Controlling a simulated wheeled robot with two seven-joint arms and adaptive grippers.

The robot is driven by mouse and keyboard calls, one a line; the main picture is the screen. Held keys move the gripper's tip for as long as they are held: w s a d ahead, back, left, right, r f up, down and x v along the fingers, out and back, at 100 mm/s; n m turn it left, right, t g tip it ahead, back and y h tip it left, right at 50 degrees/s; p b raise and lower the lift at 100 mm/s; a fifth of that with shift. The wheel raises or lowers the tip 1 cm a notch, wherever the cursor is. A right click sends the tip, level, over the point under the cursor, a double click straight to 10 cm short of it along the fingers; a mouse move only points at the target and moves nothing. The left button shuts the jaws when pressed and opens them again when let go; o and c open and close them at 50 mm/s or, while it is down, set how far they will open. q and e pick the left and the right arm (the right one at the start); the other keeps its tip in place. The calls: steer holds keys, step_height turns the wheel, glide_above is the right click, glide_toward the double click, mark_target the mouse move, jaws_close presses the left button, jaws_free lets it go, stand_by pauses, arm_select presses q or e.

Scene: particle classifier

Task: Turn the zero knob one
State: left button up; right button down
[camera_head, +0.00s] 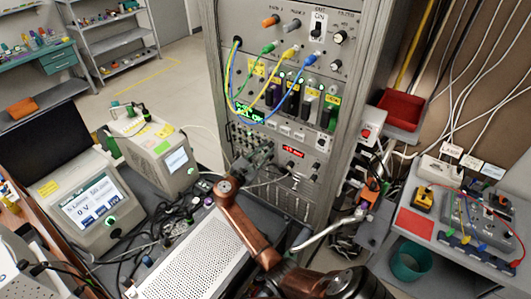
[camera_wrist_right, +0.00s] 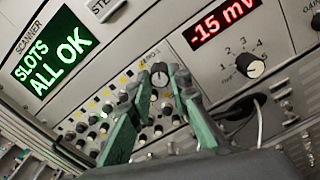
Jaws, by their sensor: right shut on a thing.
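My right gripper (camera_head: 262,156) reaches up to the instrument rack in the head view. In the right wrist view its green fingers (camera_wrist_right: 162,84) are shut on the dark zero knob one (camera_wrist_right: 160,74), which has a pale pointer mark. The label "ZERO 1" (camera_wrist_right: 150,54) shows just above it. Fingers and knob touch. A red display (camera_wrist_right: 222,22) to the right reads -15 mV; it also shows in the head view (camera_head: 293,152). In the head view the gripper hides the knob. My left gripper is not in view.
Several small knobs (camera_wrist_right: 92,120) crowd the panel left of and below the fingers. A numbered selector knob (camera_wrist_right: 250,66) sits to the right, near a cable (camera_wrist_right: 258,118). A green display (camera_wrist_right: 54,52) reads "SLOTS ALL OK". Coloured cables (camera_head: 233,78) hang higher on the rack.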

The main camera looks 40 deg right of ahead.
steer(key=m+b, duration=0.3)
steer(key=m, duration=0.2)
steer(key=shift+f+m+b, duration=0.2)
steer(key=shift+m+b, duration=0.1)
steer(key=shift+b, duration=0.05)
steer(key=shift+r+m+b, duration=0.1)
steer(key=shift+m+b, duration=1.3)
steer(key=shift+m, duration=0.6)
steer(key=c, duration=1.8)
jaws_free()
steer(key=shift+r, duration=0.1)
steer(key=shift+a, duration=0.15)
steer(key=v, duration=1.1)
steer(key=shift+a, duration=0.35)
